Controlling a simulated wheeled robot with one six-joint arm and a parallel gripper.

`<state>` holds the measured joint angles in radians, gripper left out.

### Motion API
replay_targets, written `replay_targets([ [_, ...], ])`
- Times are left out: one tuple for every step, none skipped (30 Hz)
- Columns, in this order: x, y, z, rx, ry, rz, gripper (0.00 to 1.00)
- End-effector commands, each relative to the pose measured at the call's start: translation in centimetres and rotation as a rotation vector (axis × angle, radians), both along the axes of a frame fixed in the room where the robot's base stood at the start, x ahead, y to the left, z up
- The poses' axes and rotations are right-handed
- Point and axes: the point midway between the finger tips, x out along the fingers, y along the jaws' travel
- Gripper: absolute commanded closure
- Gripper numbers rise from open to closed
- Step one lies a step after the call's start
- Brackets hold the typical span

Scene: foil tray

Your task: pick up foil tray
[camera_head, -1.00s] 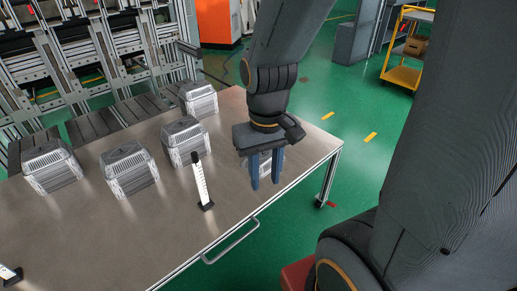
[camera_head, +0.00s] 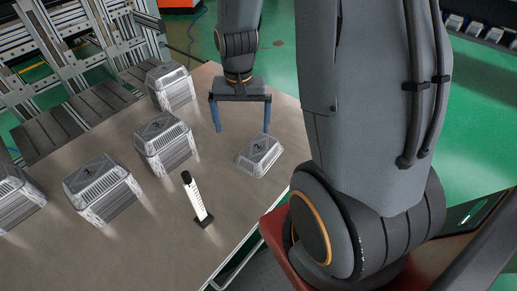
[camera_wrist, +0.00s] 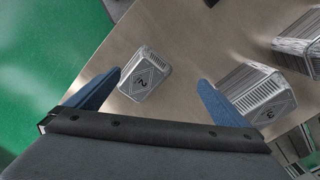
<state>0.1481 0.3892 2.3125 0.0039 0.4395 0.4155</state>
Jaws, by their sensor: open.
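A single low silver foil tray (camera_head: 260,153) lies on the metal table near its right edge, apart from the taller stacks. In the wrist view the same tray (camera_wrist: 146,76) shows a dark "2" mark and appears between my finger ends, closer to the left one. My gripper (camera_head: 241,131) is open and empty, with its two blue fingers spread and pointing down. In the head view it is above the table, just behind and left of the tray. No finger visibly touches the tray.
Several taller foil tray stacks stand left of the single tray; the nearest is the middle stack (camera_head: 165,143). A white upright post on a black base (camera_head: 197,201) stands at the front. The table (camera_head: 160,225) is bare around the tray.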

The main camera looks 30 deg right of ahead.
Motion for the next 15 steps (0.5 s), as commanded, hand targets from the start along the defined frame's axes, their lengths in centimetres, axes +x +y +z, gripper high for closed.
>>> replay_targets([
  [1.0,-1.3,-1.9,0.001,0.008,-0.081,0.00],
  [1.6,-2.0,-2.8,0.000,0.007,-0.128,0.00],
  [2.4,-2.9,-4.2,0.000,0.008,-0.191,0.00],
  [2.8,-3.5,-5.1,0.000,0.008,-0.236,0.00],
  [3.3,-4.2,-6.0,-0.001,0.007,-0.279,0.00],
  [3.8,-5.0,-7.2,-0.001,0.007,-0.332,0.00],
  [4.0,-5.6,-8.1,-0.001,0.007,-0.369,0.00],
  [4.3,-6.1,-8.8,-0.001,0.006,-0.403,0.00],
  [4.6,-6.7,-9.8,-0.001,0.006,-0.444,0.00],
  [4.8,-7.1,-10.4,-0.001,0.005,-0.469,0.00],
  [4.9,-7.5,-11.0,-0.001,0.004,-0.494,0.00],
  [5.1,-7.9,-11.6,-0.002,0.003,-0.520,0.00],
  [5.2,-8.1,-12.0,-0.001,0.003,-0.536,0.00],
  [5.3,-8.3,-12.2,-0.002,0.002,-0.548,0.00],
  [5.3,-8.5,-12.6,-0.002,0.002,-0.562,0.00],
])
